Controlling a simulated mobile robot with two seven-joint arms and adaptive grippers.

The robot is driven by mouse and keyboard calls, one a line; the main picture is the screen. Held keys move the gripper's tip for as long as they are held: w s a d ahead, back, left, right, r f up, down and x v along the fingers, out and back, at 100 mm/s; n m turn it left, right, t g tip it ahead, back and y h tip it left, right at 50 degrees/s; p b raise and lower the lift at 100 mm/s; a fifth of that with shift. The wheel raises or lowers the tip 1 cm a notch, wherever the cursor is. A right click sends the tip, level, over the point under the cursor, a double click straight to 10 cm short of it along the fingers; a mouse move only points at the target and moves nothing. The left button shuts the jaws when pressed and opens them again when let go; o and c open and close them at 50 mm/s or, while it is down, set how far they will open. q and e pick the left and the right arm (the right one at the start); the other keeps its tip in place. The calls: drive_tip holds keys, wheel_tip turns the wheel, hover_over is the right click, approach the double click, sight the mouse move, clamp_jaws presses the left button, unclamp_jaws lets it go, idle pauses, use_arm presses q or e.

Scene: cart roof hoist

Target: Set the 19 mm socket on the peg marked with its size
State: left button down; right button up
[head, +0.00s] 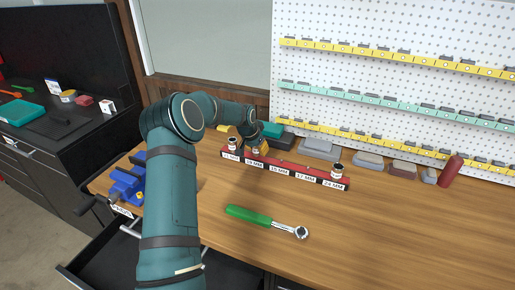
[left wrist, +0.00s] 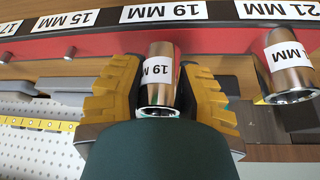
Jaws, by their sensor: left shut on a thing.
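The 19 mm socket (left wrist: 158,75) is a chrome cylinder with a partly visible 19 label, held between the yellow fingers of my left gripper (left wrist: 155,95). In the head view my left gripper (head: 259,147) is over the red rail (head: 283,167), behind the 19 MM label (head: 254,163). In the left wrist view the socket's narrow end lines up with the 19 MM label (left wrist: 165,12) and hides the peg there. I cannot tell whether it is seated on the peg or just above it. My right gripper is not in view.
A 21 mm socket (left wrist: 288,65) stands close beside my left gripper at the 21 MM label. Another socket (head: 337,171) stands at the 24 MM end. Bare pegs (left wrist: 70,52) lie between. A green-handled ratchet (head: 255,216) lies in front; a blue vise (head: 127,182) is left.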

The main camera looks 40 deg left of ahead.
use_arm(q)
drive_tip(key=shift+f+b, duration=0.4)
drive_tip(key=shift+f, duration=0.2)
drive_tip(key=c, duration=0.6)
unclamp_jaws()
drive_tip(key=shift+c, duration=0.2)
drive_tip(key=v, duration=1.2)
